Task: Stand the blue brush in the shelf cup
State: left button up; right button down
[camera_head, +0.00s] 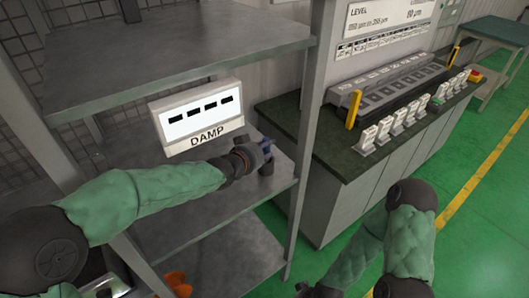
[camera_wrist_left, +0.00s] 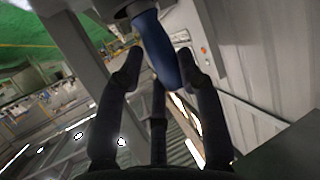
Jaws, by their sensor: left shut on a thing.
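My left gripper (camera_head: 264,157) reaches over the middle shelf board, near its right front post. It is shut on the blue brush, whose blue part (camera_head: 267,145) shows only as a small patch in the head view. In the left wrist view the blue handle (camera_wrist_left: 156,50) lies between the fingers (camera_wrist_left: 155,75), with a grey round part (camera_wrist_left: 132,10) at its upper end. I cannot tell whether that part is the brush's own or the cup. The shelf cup is not clearly visible. A dark part of my right arm's end (camera_head: 316,290) shows at the bottom edge; its fingers are unclear.
A white DAMP sign (camera_head: 200,117) stands behind my left forearm. The upper shelf board (camera_head: 180,55) lies above, and a grey post (camera_head: 308,130) stands right of the gripper. An orange object (camera_head: 176,284) sits low down. A bench (camera_head: 340,150) with several switches stands at right.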

pick_arm(q)
jog(key=shift+s+f, duration=0.2)
jog(key=shift+f, duration=0.7)
grip_shut()
jog(key=shift+s+d, duration=0.1)
jog(key=shift+s, duration=0.2)
jog(key=shift+w, duration=0.25)
jog(key=shift+s+b, duration=0.1)
jog(key=shift+b, duration=0.25)
jog(key=o, duration=1.1)
grip_release()
jog(key=shift+f, duration=0.1)
jog(key=shift+o, duration=0.2)
pick_arm(e)
jog(key=shift+s+d+f, duration=0.1)
jog(key=shift+s+f, duration=0.05)
jog(key=shift+f, duration=0.5)
